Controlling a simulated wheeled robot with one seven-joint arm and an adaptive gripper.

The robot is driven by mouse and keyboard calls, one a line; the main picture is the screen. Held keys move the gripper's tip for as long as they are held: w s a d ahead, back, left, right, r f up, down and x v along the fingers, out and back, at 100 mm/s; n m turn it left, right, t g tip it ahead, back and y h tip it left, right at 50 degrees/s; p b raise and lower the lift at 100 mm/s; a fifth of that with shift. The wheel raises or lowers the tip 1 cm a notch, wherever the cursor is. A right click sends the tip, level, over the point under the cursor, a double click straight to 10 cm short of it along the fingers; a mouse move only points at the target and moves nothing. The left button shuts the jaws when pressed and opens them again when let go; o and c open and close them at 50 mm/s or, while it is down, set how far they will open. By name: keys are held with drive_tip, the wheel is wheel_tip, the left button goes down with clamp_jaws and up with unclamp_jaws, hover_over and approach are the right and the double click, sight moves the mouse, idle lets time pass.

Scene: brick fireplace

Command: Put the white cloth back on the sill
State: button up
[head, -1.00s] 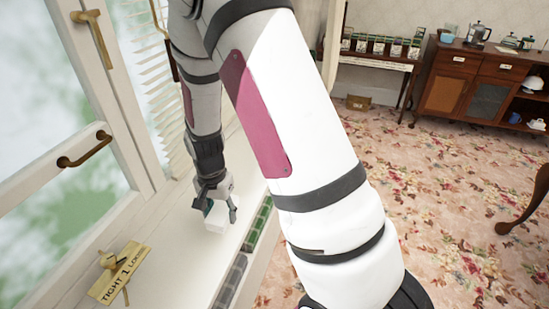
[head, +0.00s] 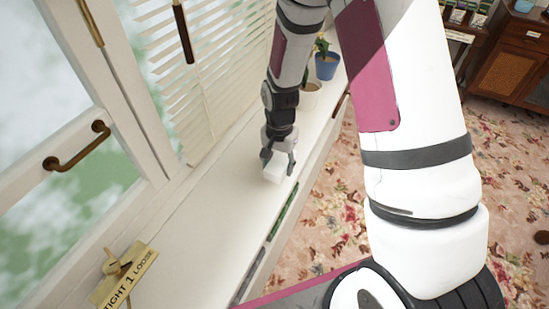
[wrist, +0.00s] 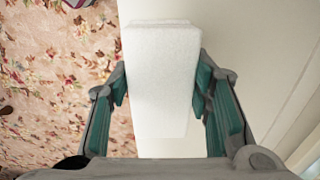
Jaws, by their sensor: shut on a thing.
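The white cloth (wrist: 160,75) is a folded, block-like bundle between the two fingers of my gripper (wrist: 162,95) in the wrist view. In the head view my gripper (head: 278,160) points down at the sill, shut on the cloth (head: 274,170). The cloth is at or just above the white sill (head: 210,205); I cannot tell whether it touches. In the wrist view the sill (wrist: 245,50) lies behind and to the right of the cloth.
Two potted plants, one in a blue pot (head: 326,66) and one in a pale pot (head: 310,94), stand farther along the sill. Blinds (head: 215,60) and a window handle (head: 77,148) are on the left. A label (head: 125,278) lies near.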

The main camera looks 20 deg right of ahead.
sight(273, 160)
drive_tip(key=w, duration=0.5)
drive_tip(key=shift+w+f, duration=0.15)
drive_tip(key=shift+f, duration=1.9)
drive_tip(key=shift+f, duration=0.15)
drive_tip(key=o, duration=1.2)
